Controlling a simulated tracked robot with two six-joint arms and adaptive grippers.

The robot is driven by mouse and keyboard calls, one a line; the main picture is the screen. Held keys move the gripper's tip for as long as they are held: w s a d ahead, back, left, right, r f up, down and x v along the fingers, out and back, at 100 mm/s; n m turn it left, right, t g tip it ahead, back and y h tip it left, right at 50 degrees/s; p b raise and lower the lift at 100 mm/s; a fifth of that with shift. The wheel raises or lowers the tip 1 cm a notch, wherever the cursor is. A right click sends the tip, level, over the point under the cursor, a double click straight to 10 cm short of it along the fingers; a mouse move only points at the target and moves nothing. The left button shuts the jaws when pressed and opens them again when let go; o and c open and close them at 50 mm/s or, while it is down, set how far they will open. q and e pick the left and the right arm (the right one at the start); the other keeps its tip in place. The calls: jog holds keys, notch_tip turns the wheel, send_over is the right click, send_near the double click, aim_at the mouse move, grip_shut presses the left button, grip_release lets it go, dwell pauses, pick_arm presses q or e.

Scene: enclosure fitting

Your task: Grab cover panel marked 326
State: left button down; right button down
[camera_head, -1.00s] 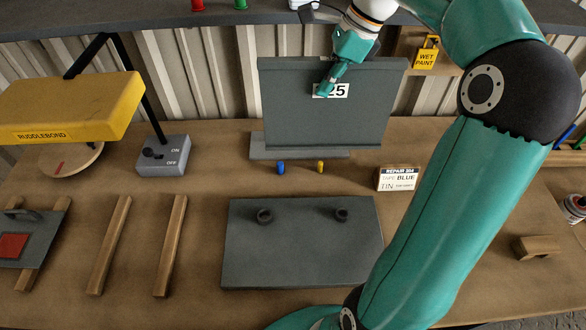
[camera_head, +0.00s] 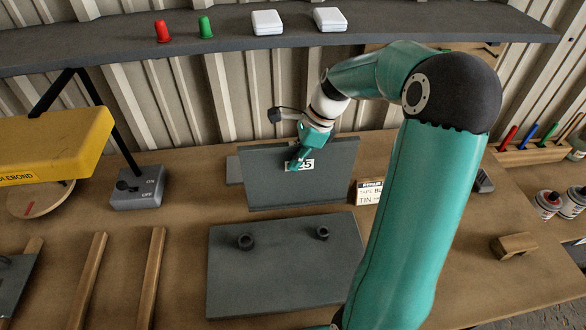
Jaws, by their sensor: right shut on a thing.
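A dark grey cover panel (camera_head: 265,190) is near the back middle of the table, tilted back. Its white label reads "25" (camera_head: 305,164), with any digit to the left hidden by my gripper, so 326 is not seen. My right gripper (camera_head: 297,162) is shut on this panel at its upper part, over the label's left side. The grey stand base (camera_head: 235,170) shows only at the panel's left; the rest is hidden behind it. My left gripper is not in view.
A grey plate (camera_head: 280,280) with two dark knobs lies in front. A repair card (camera_head: 369,192) stands close at the panel's right. A yellow lamp (camera_head: 60,140) and switch box (camera_head: 138,188) are left. A shelf (camera_head: 420,22) runs above. Wooden strips (camera_head: 88,280) lie front left.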

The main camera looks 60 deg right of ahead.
jog(key=shift+f, duration=1.35)
jog(key=c, duration=1.3)
grip_release()
jog(key=shift+f, duration=0.1)
jog(key=v, duration=1)
jog(key=shift+s+d+r, duration=0.1)
jog(key=shift+s+r, duration=0.05)
jog(key=shift+r, duration=0.2)
jog(key=shift+o, duration=0.3)
jog(key=shift+s+d+r, duration=0.15)
jog(key=shift+s+r, duration=0.05)
jog(key=shift+r, duration=0.45)
